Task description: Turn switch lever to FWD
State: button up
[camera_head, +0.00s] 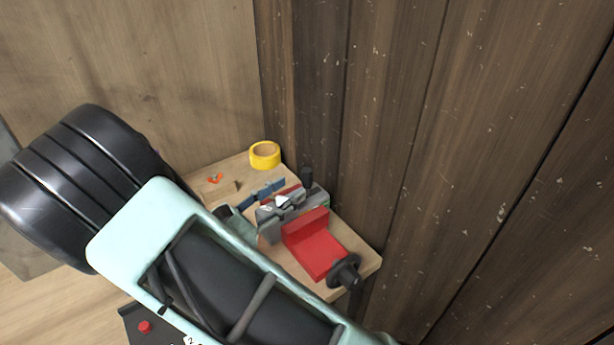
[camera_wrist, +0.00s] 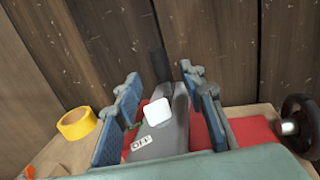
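A grey switch box (camera_wrist: 172,135) with an "OFF" label (camera_wrist: 141,143) is held between red vise jaws; the box also shows in the head view (camera_head: 292,207). A pale, square-ended piece (camera_wrist: 156,112), which looks like the switch lever, stands up from its face. My gripper (camera_wrist: 160,88) is open, with one blue-padded finger on each side of the box and lever. Gaps show between the pads and the lever. In the head view one blue finger (camera_head: 262,192) shows, while my arm hides part of the gripper. I cannot see any FWD label clearly.
The red vise (camera_head: 318,250) with its black handwheel (camera_head: 344,270) sits on a small wooden bench (camera_head: 368,262). A yellow tape roll (camera_head: 265,155) and small orange items (camera_head: 215,179) lie on its far side. A dark plank wall (camera_head: 400,130) stands close behind. A black post (camera_wrist: 159,65) rises behind the box.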

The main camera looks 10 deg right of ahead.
aim_at(303, 181)
jog(key=x, duration=0.7)
jog(key=shift+d, duration=0.1)
grip_shut()
jog(key=shift+p, duration=0.3)
